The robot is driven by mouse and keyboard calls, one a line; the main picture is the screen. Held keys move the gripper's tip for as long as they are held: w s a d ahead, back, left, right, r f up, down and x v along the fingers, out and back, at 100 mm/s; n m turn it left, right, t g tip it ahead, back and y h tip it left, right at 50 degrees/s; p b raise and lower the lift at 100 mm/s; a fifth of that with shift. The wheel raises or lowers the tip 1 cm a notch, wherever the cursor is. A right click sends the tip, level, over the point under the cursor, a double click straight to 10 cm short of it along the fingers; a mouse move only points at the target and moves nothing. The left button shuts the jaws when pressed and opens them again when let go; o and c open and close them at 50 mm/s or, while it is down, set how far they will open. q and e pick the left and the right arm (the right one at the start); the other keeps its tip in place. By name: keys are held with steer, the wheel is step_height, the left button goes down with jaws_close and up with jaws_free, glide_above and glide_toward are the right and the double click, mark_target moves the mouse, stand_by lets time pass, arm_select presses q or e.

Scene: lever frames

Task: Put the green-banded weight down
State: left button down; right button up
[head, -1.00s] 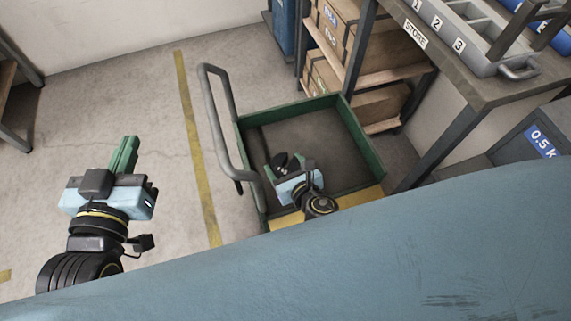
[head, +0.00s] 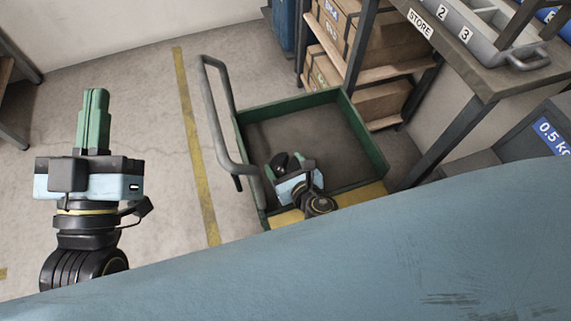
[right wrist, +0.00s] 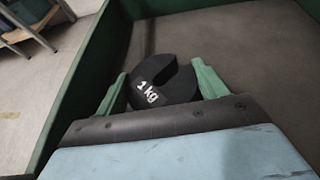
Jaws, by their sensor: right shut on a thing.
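A black slotted weight (right wrist: 172,92) marked "1 kg" is between the green fingers of my right gripper (right wrist: 162,86) in the right wrist view. My right gripper is shut on it, and I see no green band on the part that shows. In the head view the right gripper (head: 285,166) holds the weight (head: 279,160) inside the near left part of a green-walled cart (head: 372,140). I cannot tell whether the weight touches the cart floor. My left gripper (head: 95,95) is empty over the floor at the left, its green fingers together.
The cart's grey handle (head: 219,120) stands at its left side. A shelf with cardboard boxes (head: 375,105) is behind it. A bench with a grey numbered tray (head: 490,40) and a "STORE" label is at the right. The cart's middle and far floor are clear.

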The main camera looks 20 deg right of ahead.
steer(key=shift+w, duration=0.1)
steer(key=o, duration=1.8)
steer(key=shift+c, duration=0.2)
